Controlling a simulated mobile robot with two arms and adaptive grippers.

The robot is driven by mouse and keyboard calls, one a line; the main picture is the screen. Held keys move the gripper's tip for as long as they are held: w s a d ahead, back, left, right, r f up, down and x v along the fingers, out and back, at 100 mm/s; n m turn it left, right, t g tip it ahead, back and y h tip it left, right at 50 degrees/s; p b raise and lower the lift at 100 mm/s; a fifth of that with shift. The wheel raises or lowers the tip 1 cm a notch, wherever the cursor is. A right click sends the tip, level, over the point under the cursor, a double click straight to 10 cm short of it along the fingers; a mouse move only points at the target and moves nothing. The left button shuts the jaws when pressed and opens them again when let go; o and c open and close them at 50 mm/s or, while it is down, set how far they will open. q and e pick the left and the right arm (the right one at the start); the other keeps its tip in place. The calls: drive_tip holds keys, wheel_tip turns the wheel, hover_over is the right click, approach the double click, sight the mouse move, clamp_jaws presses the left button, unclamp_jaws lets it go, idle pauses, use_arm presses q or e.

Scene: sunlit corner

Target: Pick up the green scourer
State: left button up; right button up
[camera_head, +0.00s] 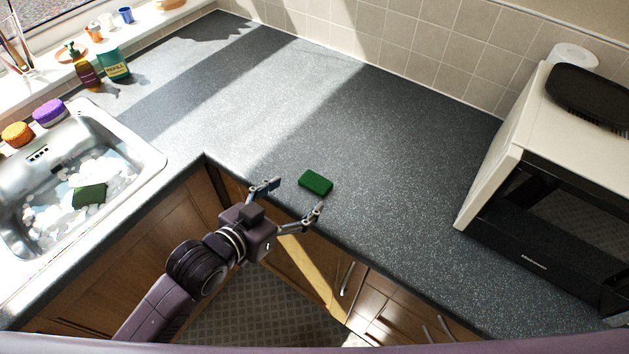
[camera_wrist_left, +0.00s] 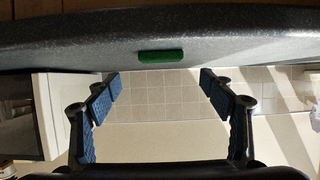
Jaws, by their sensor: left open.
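The green scourer (camera_head: 316,182) lies flat on the dark speckled worktop (camera_head: 400,180), close to its front edge. My left gripper (camera_head: 292,197) is open and empty at that edge, just short of the scourer, with its fingers pointing towards it. In the left wrist view the scourer (camera_wrist_left: 161,57) shows beyond the open fingertips (camera_wrist_left: 158,78), roughly midway between them and apart from both.
A sink (camera_head: 150,160) at the left holds suds and a dark green pad (camera_head: 89,195). A microwave (camera_head: 540,190) stands at the right. Bottles (camera_head: 114,65) stand at the back left. The worktop around the scourer is clear.

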sight(315, 182)
use_arm(q)
drive_tip(key=shift+x, duration=0.95)
drive_tip(key=p+x, duration=0.1)
drive_tip(key=x, duration=0.3)
drive_tip(key=shift+w+f+p, duration=0.1)
drive_tip(key=shift+f+p, duration=0.05)
drive_tip(key=shift+p, duration=0.2)
drive_tip(key=shift+w+d+f, duration=0.35)
drive_tip(key=shift+w, duration=0.1)
drive_tip(key=shift+a, duration=0.1)
drive_tip(key=c, duration=0.9)
